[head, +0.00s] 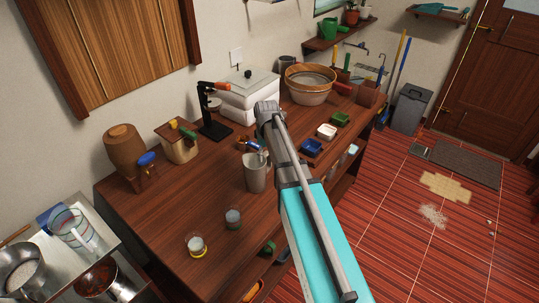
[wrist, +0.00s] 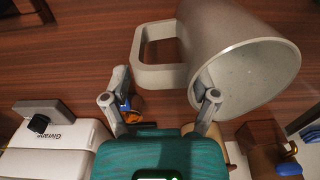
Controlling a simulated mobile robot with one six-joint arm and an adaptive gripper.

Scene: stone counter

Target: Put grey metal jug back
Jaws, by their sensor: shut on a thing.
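The grey metal jug (head: 256,175) is upright over the dark wooden counter, near its middle in the head view. I cannot tell whether its base touches the wood. In the wrist view the jug (wrist: 235,60) shows its open mouth, with its square handle (wrist: 143,72) to the left. My gripper (wrist: 163,78) has one finger on each side of the handle, the right one overlapping the jug's rim, and is shut on the jug. In the head view my gripper (head: 255,147) is at the jug's upper end, partly hidden by my arm.
Two small cups, one grey (head: 233,219) and one with a yellow base (head: 196,246), stand near the counter's front. A black stand (head: 214,128), white machine (head: 250,100) and wooden-rimmed bowl (head: 309,92) stand behind. A blue dish (head: 311,147) is right. The left-middle counter is clear.

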